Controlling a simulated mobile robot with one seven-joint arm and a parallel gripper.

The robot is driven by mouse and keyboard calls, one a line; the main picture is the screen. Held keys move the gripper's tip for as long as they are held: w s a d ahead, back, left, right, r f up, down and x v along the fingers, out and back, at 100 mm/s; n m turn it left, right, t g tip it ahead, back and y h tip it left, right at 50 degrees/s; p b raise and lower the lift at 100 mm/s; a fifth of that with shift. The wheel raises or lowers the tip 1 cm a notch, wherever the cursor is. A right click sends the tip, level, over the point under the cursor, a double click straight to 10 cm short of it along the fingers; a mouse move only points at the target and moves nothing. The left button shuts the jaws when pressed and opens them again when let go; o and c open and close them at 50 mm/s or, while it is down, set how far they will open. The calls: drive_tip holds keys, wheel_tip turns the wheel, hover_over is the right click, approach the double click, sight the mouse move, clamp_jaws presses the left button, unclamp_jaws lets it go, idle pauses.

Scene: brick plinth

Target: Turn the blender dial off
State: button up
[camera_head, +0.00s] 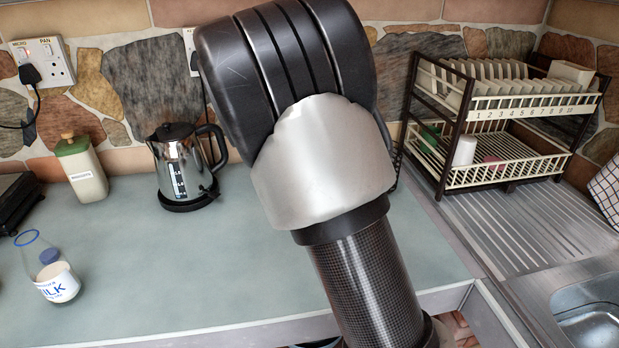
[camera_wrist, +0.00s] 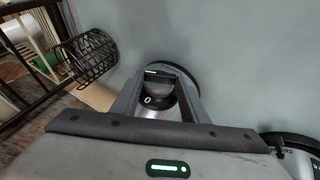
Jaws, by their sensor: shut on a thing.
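The blender (camera_wrist: 190,75) shows in the wrist view as a round dark-rimmed base on the counter, mostly covered by my gripper. Its dark dial (camera_wrist: 160,101) shows between my fingers, with a white "0" mark at its left. My gripper (camera_wrist: 160,74) points at the blender, with one finger on each side of the dial, and is shut on it. The exact contact at the fingertips is hard to make out. In the head view my arm hides the blender, the dial and the gripper.
A kettle (camera_head: 180,165) stands left of my arm, with a lidded jar (camera_head: 82,170) and a milk bottle (camera_head: 55,278) farther left. A dish rack (camera_head: 500,105) stands at the right beside the sink (camera_head: 590,320).

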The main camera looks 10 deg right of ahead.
drive_tip(key=h+b, duration=0.1)
drive_tip(key=h, duration=0.1)
drive_tip(key=a+f+n+h+b, duration=0.1)
drive_tip(key=h+b, duration=0.2)
drive_tip(key=h, duration=0.1)
drive_tip(key=shift+a+f+n+t, duration=0.3)
drive_tip(key=shift+f, duration=0.05)
drive_tip(key=h+b, duration=0.2)
drive_tip(key=h, duration=0.1)
drive_tip(key=shift+a+f+n+t, duration=0.1)
drive_tip(key=shift+f+n+t, duration=0.25)
drive_tip(key=shift+n+t, duration=0.05)
drive_tip(key=shift+f+n+t+h+b, duration=0.2)
drive_tip(key=shift+h+b, duration=0.25)
drive_tip(key=shift+h, duration=0.3)
drive_tip(key=shift+f+n+t+h+b, duration=0.1)
drive_tip(key=shift+n+h+b, duration=0.3)
drive_tip(key=shift+h, duration=0.35)
drive_tip(key=o, duration=1.1)
drive_tip(key=shift+c, duration=0.2)
drive_tip(key=p+v, duration=0.1)
drive_tip(key=v, duration=1.6)
drive_tip(key=shift+s+a+f+p, duration=0.15)
drive_tip(key=shift+s+f+p, duration=0.05)
drive_tip(key=shift+s+p, duration=0.1)
